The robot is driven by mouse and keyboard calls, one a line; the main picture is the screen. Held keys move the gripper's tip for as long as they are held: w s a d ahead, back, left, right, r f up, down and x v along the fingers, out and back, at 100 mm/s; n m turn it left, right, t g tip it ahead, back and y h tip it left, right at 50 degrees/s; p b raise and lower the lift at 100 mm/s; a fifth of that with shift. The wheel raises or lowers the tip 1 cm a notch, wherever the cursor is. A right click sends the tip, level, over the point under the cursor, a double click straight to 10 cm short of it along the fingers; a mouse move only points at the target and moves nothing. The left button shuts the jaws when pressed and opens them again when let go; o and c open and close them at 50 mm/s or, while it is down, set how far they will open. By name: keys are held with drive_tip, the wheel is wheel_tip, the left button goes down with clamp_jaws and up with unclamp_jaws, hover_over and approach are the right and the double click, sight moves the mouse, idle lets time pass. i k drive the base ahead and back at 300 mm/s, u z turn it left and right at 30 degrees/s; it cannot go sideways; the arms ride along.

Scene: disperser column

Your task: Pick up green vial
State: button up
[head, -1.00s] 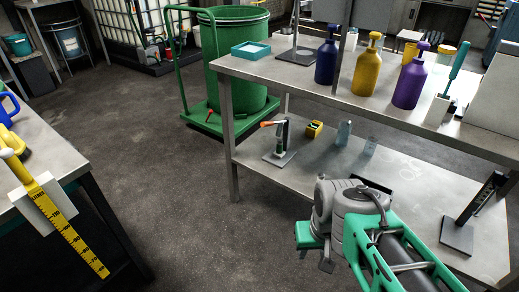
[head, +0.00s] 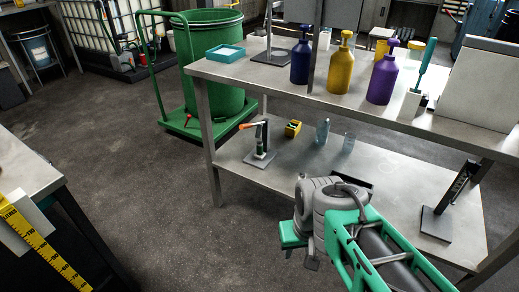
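A small green vial (head: 261,147) appears to stand upright in a small press-like stand (head: 261,158) with an orange lever, on the lower shelf of the metal table. The vial is small in the picture and its details are hard to tell. My gripper (head: 300,255) is at the end of my green and grey arm, low in the picture, in front of the shelf's front edge. In the picture it is below and to the right of the vial, clearly apart from it. Its fingers are mostly hidden by the wrist, so I cannot tell their opening.
The lower shelf (head: 400,175) also holds a yellow item (head: 293,129), two clear bottles and a black stand (head: 450,205). Blue, yellow and purple pump bottles (head: 382,80) stand on the upper shelf above. A table leg (head: 208,150) is left of the vial. Floor to the left is open.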

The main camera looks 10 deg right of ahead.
sight(260, 146)
drive_tip(key=k, duration=0.55)
drive_tip(key=u, duration=1)
drive_tip(key=i, duration=1.8)
drive_tip(key=z, duration=0.55)
